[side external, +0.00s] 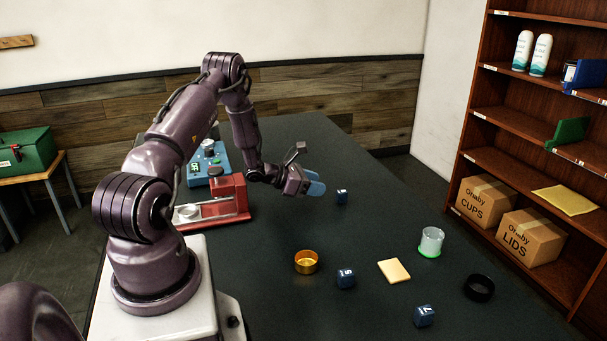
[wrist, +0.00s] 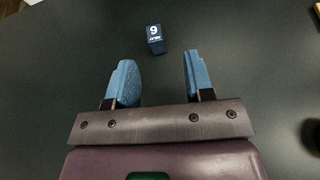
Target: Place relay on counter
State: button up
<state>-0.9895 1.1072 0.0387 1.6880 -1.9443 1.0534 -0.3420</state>
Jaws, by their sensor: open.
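A small dark blue block with a white numeral and small lettering, likely the relay (side external: 341,197), sits on the dark counter (side external: 390,220). It also shows in the wrist view (wrist: 155,39), beyond the fingertips and roughly between their lines. My gripper (side external: 316,188) is open, with pale blue fingers, and is just left of this block. The wrist view shows nothing between the two fingers (wrist: 156,72). Two similar blue blocks stand on the nearer counter, one numbered block (side external: 346,279) in the middle and another (side external: 424,317) at the front right.
A red machine (side external: 228,198) and a blue unit (side external: 207,165) stand by my arm. A gold cup (side external: 306,262), a cream square (side external: 394,271), a clear cup with a green glowing base (side external: 431,242) and a black ring (side external: 478,288) lie on the counter. The far counter is clear.

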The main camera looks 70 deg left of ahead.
jog(key=w+d+r+m+g+h, duration=0.2)
jog(key=w+d+r+m+h, duration=0.25)
jog(key=d+r+m, duration=0.6)
jog(key=s+d+r+m+g+h, duration=0.25)
jog(key=d+r+m+g, duration=0.25)
jog(key=d+r+m, duration=0.65)
jog(key=s+d+r+m+y, duration=0.3)
jog(key=s+d+m, duration=0.3)
jog(key=s, duration=0.3)
jog(key=s+d+r+m+y, duration=0.4)
jog(key=s+d+m, duration=0.2)
jog(key=s, duration=0.4)
jog(key=shift+s+d+m+g, duration=0.15)
jog(key=shift+s+m+g, duration=0.2)
jog(key=shift+m, duration=0.35)
